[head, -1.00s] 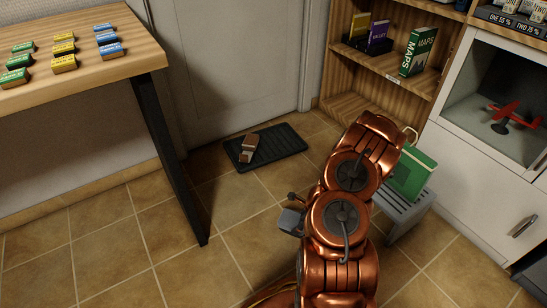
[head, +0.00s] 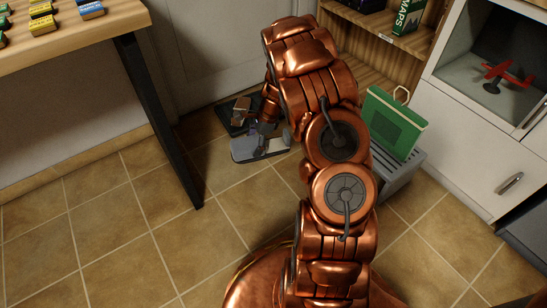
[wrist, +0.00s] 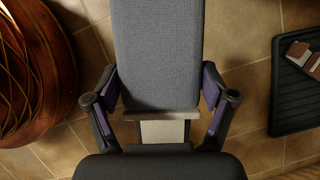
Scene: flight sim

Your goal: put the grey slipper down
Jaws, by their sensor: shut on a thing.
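The grey slipper shows in the head view (head: 250,150) as a flat grey shape with a light edge, low by the floor in front of the black tray. In the wrist view the grey slipper (wrist: 157,50) stretches away from me, its grey woven top facing the camera. My gripper (wrist: 159,92) is shut on it, with one purple-padded finger on each side. In the head view my gripper (head: 266,138) is partly hidden by my arm. I cannot tell whether the slipper touches the floor.
The black tray (wrist: 292,112) holds a brown object (head: 241,110) and lies by the door. A table leg (head: 160,125) stands to the left. A grey stool (head: 395,180) with a green box (head: 393,125) stands to the right. Floor tiles (head: 110,235) at the front left are clear.

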